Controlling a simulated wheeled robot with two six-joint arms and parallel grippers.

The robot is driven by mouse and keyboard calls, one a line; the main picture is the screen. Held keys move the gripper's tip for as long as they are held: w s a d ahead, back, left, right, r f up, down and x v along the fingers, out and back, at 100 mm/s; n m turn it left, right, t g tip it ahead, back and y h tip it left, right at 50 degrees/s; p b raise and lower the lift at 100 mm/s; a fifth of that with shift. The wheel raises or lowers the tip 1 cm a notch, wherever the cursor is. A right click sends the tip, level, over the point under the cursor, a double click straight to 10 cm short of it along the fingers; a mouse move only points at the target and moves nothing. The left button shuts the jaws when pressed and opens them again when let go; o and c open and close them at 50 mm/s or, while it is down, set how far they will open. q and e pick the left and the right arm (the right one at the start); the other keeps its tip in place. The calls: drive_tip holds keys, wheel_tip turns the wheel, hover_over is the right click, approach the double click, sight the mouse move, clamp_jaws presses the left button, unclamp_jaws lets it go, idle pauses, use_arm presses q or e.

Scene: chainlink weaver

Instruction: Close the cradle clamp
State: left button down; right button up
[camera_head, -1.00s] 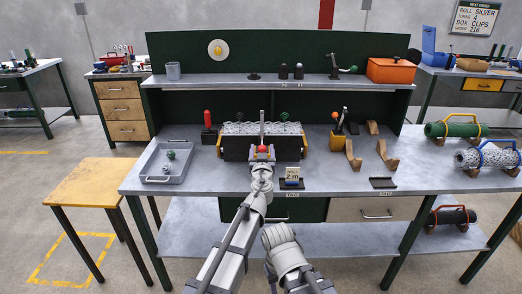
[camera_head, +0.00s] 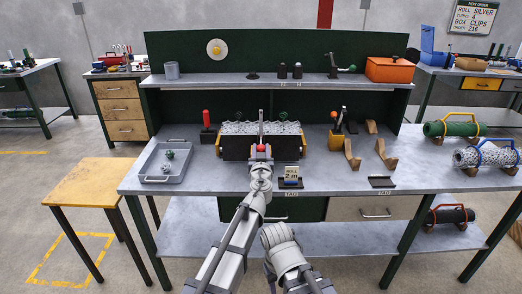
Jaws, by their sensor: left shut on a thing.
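The cradle (camera_head: 236,150) is a dark box with yellow-edged ends in the middle of the bench. Silver chainlink mesh (camera_head: 240,127) lies along its top. A thin grey upright bar (camera_head: 261,118) stands at its middle. A red knob (camera_head: 260,147), which looks like the clamp's handle, shows at the cradle's front. My left gripper (camera_head: 260,154) is shut at this knob, and its fingers hide part of the cradle front. I cannot make out the clamp's jaw or how far closed it is. My right arm is folded low in front of the bench; its gripper does not show.
A label stand (camera_head: 291,180) is close by at the front right. Wooden supports (camera_head: 387,155) and a tool holder (camera_head: 336,140) stand to the right. A shelf (camera_head: 210,79) overhangs the back.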

sight(261, 130)
idle(0.8)
use_arm(q)
drive_tip(key=r+g+p, duration=0.2)
drive_tip(key=p, duration=0.3)
drive_tip(key=w+r+g+p, duration=0.1)
drive_tip(key=r+p, duration=0.1)
drive_tip(key=p, duration=0.3)
drive_tip(key=r+g+p, duration=0.1)
drive_tip(key=g+p, duration=0.1)
drive_tip(key=p, duration=0.4)
drive_tip(key=shift+w+r+g, duration=0.3)
drive_tip(key=shift+r, duration=0.1)
drive_tip(key=w+r+g+p, duration=0.1)
drive_tip(key=g+p, duration=0.1)
drive_tip(key=p, duration=0.2)
drive_tip(key=w+r+g+p, duration=0.1)
drive_tip(key=g+p, duration=0.1)
drive_tip(key=p, duration=0.1)
drive_tip(key=w+r+g+p, duration=0.1)
drive_tip(key=g+p, duration=0.1)
drive_tip(key=p, duration=0.2)
drive_tip(key=shift+w+p, duration=0.35)
drive_tip(key=shift+w+g+p, duration=0.55)
drive_tip(key=shift+g+p, duration=0.35)
drive_tip(key=shift+g, duration=0.2)
drive_tip(key=shift+c, duration=2.4)
unclamp_jaws()
drive_tip(key=shift+r, duration=0.1)
